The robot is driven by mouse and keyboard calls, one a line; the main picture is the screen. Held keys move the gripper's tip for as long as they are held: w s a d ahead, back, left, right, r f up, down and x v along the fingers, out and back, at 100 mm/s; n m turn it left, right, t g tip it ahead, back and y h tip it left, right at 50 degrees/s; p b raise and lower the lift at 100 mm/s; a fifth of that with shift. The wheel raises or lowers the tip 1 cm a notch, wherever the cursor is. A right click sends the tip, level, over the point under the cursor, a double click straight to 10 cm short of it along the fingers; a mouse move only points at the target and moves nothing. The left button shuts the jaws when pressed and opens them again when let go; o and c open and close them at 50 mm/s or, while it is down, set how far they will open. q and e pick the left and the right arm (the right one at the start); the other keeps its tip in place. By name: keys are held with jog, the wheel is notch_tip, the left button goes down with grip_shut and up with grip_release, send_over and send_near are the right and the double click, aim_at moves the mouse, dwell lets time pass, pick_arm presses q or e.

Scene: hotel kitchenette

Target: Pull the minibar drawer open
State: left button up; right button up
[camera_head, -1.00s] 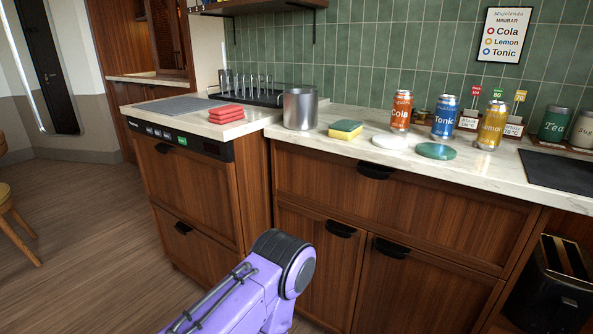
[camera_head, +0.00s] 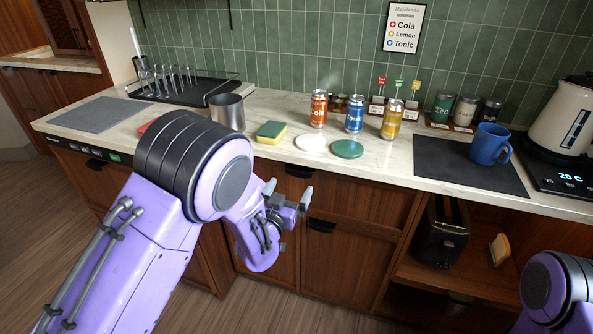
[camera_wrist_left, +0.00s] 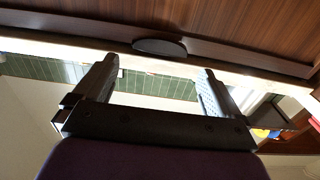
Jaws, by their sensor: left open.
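The wide wooden drawer (camera_head: 368,203) lies under the counter edge, and its front is flush with the cabinet. Its dark handle (camera_head: 298,171) is at the top of the front, just behind my left gripper (camera_head: 288,193). My left gripper is open, with nothing between its fingers. In the left wrist view, the drawer front (camera_wrist_left: 235,22) and the handle (camera_wrist_left: 160,47) appear upside down. The handle lies beyond the open fingers (camera_wrist_left: 155,88), roughly centred between them and apart from them. My left arm hides part of the cabinet. My right gripper is out of the frame.
Cans, including the Tonic can (camera_head: 354,114), a sponge (camera_head: 271,131) and a metal pot (camera_head: 227,111) stand on the counter (camera_head: 385,160) above. A blue mug (camera_head: 489,144) is on the right. A toaster (camera_head: 441,232) sits in the open shelf below. Floor is clear at lower left.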

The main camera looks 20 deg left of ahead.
aim_at(298, 174)
pick_arm(q)
jog(key=w, duration=0.6)
jog(key=shift+w+f+p, duration=0.1)
jog(key=shift+w+p, duration=0.2)
jog(key=shift+p, duration=0.05)
